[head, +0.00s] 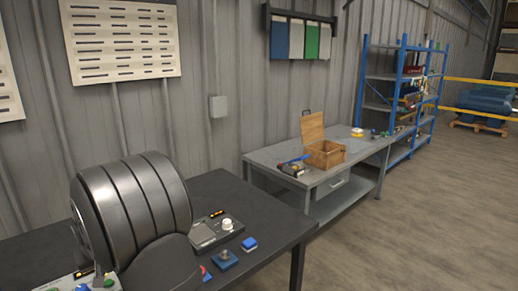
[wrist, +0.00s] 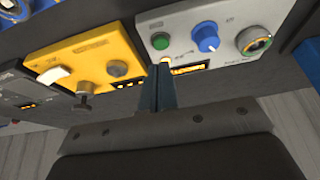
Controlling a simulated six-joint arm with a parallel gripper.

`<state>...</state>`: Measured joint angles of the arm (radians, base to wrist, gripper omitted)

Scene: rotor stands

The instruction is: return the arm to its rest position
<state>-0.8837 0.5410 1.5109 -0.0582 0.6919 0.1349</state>
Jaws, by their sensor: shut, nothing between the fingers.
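My gripper (wrist: 163,75) shows in the wrist view with its two dark blue-grey fingers together and nothing between them. The fingertips overlap the lower edge of a grey control panel (wrist: 225,60), near its lit amber display. I cannot tell whether they touch it. My gripper cannot be made out in the head view. No marker of a rest position shows in either view.
A yellow panel (wrist: 85,58) sits left of the fingers. The dark table (head: 268,215) bears a grey device with a white knob (head: 205,236) and a blue block (head: 249,244). A grey bench (head: 270,155) with an open wooden box (head: 327,156) stands beyond.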

